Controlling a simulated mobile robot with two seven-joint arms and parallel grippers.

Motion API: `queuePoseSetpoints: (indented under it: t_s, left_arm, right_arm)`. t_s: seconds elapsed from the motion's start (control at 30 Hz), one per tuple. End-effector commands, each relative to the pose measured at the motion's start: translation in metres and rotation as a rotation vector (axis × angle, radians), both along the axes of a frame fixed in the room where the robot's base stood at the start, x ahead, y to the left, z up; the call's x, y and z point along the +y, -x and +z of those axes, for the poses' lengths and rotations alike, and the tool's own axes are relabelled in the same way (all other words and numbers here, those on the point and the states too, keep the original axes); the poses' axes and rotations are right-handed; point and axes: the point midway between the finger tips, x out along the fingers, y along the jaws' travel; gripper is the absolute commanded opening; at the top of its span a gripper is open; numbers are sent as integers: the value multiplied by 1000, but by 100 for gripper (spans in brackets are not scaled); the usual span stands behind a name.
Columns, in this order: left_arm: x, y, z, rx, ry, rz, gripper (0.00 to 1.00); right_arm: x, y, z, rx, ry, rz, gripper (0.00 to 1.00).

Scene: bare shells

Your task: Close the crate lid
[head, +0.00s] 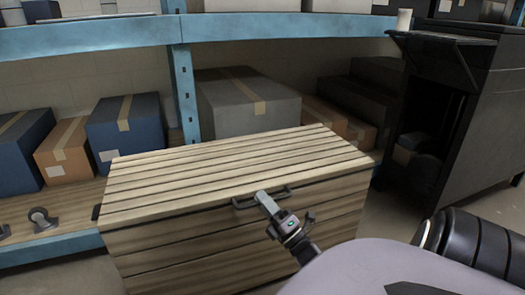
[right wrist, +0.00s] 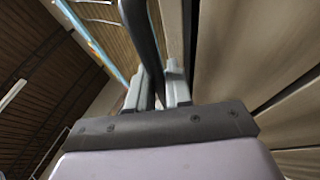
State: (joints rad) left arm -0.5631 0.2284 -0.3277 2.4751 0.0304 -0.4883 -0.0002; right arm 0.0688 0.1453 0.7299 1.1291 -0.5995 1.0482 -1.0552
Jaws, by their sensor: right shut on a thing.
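The wooden crate (head: 190,255) stands in front of me with its slatted lid (head: 215,178) lying across the top. I see no clear gap between the lid's front edge and the crate's front wall. A dark bar handle (head: 243,203) sits at the lid's front edge. My right gripper (head: 266,201) is shut on this handle. In the right wrist view the dark handle bar (right wrist: 143,40) passes between the two grey fingers of my right gripper (right wrist: 158,88). The inside of the crate is hidden. My left gripper is not in view.
A blue-framed shelf (head: 275,27) stands behind the crate, with a blue box (head: 125,130), an orange box (head: 63,152) and a grey box (head: 245,105). A dark open cabinet (head: 492,105) stands at the right. Small metal items (head: 42,218) lie on the lower shelf at left.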

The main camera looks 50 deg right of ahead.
Motion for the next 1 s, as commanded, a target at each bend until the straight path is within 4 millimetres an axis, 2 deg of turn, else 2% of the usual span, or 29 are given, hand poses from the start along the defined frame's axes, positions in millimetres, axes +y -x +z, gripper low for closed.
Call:
queuePoseSetpoints:
  t_s: [0.67,0.7,0.73,1.0]
  left_arm:
    - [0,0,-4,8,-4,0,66]
    - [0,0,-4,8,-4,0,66]
    - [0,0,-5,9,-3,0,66]
    - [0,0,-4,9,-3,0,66]
  right_arm:
    - [-2,0,-15,15,-6,0,0]
    - [-1,0,-15,16,-6,-1,29]
    - [-1,0,-15,16,-6,-1,39]
    - [-2,0,-14,14,-7,-1,40]
